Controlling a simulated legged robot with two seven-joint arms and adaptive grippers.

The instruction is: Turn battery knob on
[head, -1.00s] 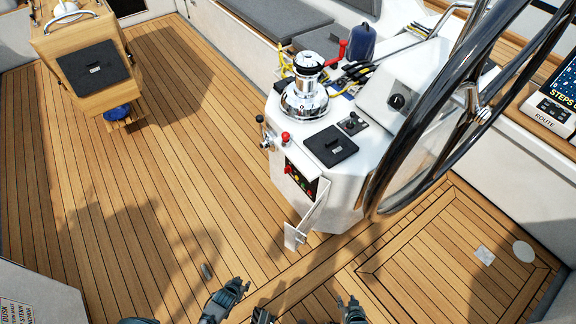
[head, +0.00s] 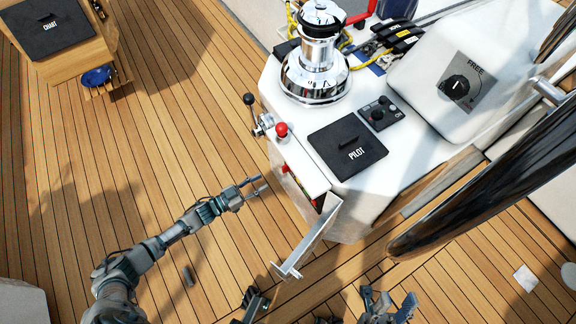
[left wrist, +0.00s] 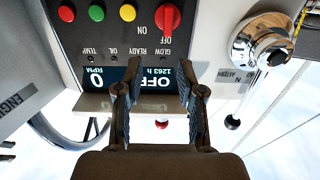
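The red rotary knob (left wrist: 168,17), with ON and OFF printed beside it, sits on the dark engine panel (left wrist: 65,28) in the left wrist view. In the head view, a small red part (head: 285,168) shows on the panel side of the white console; most of the panel face is hidden. My left gripper (head: 257,187) is beside that panel, apart from it. In the left wrist view my left gripper (left wrist: 156,88) has its fingers spread with nothing between them, before the display and short of the knob. My right gripper (head: 388,302) is low at the bottom edge, its finger gap unclear.
The panel's open door (head: 312,240) juts out to the right of my left gripper. A red-topped lever (head: 281,130) and a black-knobbed lever (head: 250,99) stand on the console edge nearby. The wheel (head: 480,180) is at the right.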

